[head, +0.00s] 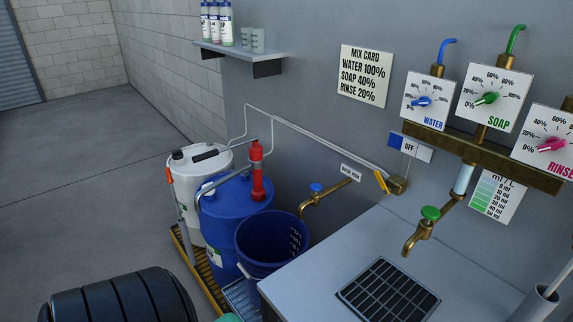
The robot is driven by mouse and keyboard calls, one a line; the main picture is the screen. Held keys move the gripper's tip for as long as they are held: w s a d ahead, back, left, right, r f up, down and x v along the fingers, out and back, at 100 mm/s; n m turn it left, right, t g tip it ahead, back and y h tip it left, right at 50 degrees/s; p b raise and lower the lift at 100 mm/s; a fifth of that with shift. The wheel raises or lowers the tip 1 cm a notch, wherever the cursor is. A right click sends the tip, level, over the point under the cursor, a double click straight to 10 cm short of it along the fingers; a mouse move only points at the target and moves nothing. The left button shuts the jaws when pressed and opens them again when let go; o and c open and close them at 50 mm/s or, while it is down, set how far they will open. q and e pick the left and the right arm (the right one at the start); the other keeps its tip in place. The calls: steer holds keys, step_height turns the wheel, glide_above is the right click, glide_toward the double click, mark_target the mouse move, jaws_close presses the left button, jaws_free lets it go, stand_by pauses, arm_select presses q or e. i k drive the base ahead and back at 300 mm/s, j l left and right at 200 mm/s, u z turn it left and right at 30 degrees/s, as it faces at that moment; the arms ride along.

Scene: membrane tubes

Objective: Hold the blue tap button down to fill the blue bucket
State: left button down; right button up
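The blue tap button (316,187) sits on top of a brass wall tap (328,196), beside a small "WATER PUSH" label (351,173). The tap's spout points down at the far right rim of the blue bucket (258,268). The bucket is open, with white level marks on its inner wall, and stands on a blue slatted stand (240,297). I see no water running and cannot make out any water in the bucket. The counter hides part of the bucket's right side. Neither of my grippers is in view.
A blue drum (225,210) with a red pump (256,170) and a white drum (185,180) stand left of the bucket. A counter (330,250) with a black drain grate (388,290) and a green-button tap (430,213) is on the right.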

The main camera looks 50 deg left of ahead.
mark_target(316, 187)
steer(key=j, duration=1.05)
steer(key=i+j, duration=0.1)
steer(key=j, duration=0.9)
